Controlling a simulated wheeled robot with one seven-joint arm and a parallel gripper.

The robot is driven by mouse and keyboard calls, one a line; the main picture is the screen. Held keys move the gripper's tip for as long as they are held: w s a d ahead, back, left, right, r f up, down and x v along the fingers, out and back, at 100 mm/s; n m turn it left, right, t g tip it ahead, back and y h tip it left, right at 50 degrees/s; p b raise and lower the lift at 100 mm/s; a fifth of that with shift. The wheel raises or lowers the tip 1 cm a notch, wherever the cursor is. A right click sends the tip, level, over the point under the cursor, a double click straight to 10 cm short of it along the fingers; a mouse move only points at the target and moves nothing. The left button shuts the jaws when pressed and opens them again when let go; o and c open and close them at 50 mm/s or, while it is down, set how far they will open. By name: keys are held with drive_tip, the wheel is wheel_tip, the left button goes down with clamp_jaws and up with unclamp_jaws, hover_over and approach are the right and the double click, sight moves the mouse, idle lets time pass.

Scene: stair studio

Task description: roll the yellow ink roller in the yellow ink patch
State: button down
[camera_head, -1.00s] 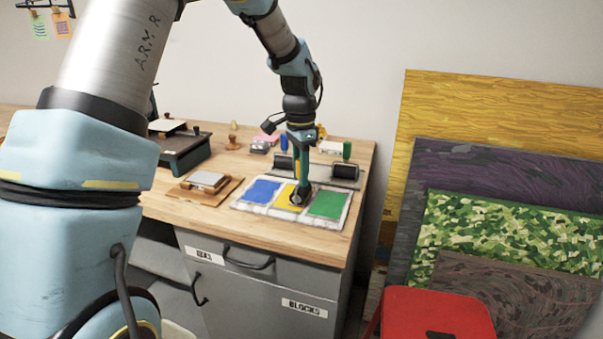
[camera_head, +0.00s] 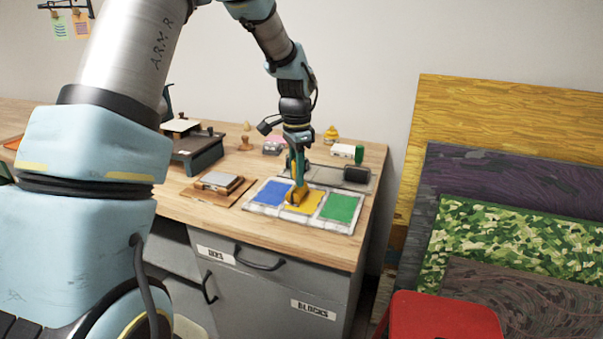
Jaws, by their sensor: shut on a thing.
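The yellow ink patch (camera_head: 304,203) is the middle one of three on a pale tray (camera_head: 270,213), between a blue patch (camera_head: 271,192) and a green patch (camera_head: 339,207). My gripper (camera_head: 297,172) points down over the back left part of the yellow patch. It is shut on the yellow ink roller (camera_head: 298,190), whose yellow part shows low between the fingers. The roller's lower end is at or just above the patch; I cannot tell if it touches. My gripper hides most of the roller.
A rack with dark rollers (camera_head: 357,174) stands behind the tray, with a green handle (camera_head: 359,153) upright. A wooden board with a grey block (camera_head: 218,182) lies to the left. A dark press (camera_head: 195,152) is farther left. A red stool (camera_head: 443,318) stands front right.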

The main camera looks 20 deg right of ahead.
drive_tip(key=shift+s+d, duration=1.45)
drive_tip(key=shift+d, duration=0.25)
drive_tip(key=shift+w+a+p, duration=0.75)
drive_tip(key=shift+w+a, duration=0.7)
drive_tip(key=shift+a, duration=0.25)
drive_tip(key=shift+r, duration=0.15)
drive_tip(key=shift+r+p, duration=2.9)
drive_tip(key=shift+r, duration=0.55)
